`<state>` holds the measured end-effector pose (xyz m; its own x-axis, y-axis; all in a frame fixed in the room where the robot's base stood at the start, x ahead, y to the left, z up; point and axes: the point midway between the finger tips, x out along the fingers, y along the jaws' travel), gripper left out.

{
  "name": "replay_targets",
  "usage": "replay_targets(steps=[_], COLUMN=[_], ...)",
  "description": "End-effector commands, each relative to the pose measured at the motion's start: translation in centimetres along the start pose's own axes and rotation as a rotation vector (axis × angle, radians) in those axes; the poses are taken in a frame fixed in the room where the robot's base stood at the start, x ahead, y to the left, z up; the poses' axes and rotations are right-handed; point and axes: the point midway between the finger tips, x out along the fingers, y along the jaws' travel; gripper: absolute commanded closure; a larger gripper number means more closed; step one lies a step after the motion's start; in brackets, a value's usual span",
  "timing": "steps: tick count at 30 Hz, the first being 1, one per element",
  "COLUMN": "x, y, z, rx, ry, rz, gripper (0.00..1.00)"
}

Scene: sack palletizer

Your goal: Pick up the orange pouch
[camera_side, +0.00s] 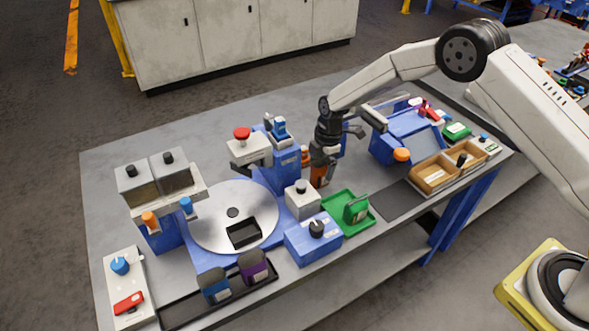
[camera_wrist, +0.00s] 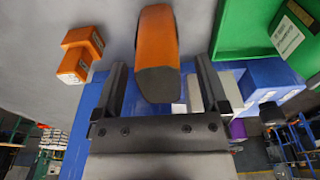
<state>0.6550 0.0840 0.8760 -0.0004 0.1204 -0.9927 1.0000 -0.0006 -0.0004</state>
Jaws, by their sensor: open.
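The orange pouch (camera_wrist: 157,45) stands on the grey table in the upper middle of the wrist view, its darker end toward me. In the side view it shows as an orange shape (camera_side: 319,175) just below my gripper (camera_side: 323,150), partly hidden by it. My gripper (camera_wrist: 160,68) is open, one dark finger on each side of the pouch. Gaps show between pouch and fingers, the right one wider. How deep the fingers reach around it is hard to tell.
A smaller orange labelled object (camera_wrist: 82,52) stands left of the pouch. A green tray (camera_side: 333,218) with a green pouch (camera_side: 356,208), a grey-white block (camera_side: 302,201) and a blue knob box (camera_side: 313,240) are close by. A blue station (camera_side: 284,160) stands left of the gripper.

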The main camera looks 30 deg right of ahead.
Motion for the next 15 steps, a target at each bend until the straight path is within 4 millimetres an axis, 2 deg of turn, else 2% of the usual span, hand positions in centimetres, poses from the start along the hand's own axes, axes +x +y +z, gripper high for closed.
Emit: replay_targets(steps=[6, 15], x=[1.9, 2.1], y=[0.0, 0.0], z=[0.0, 0.0], rx=[0.000, 0.000], ry=[0.000, 0.000], rz=[0.000, 0.001], gripper=[0.06, 0.06])
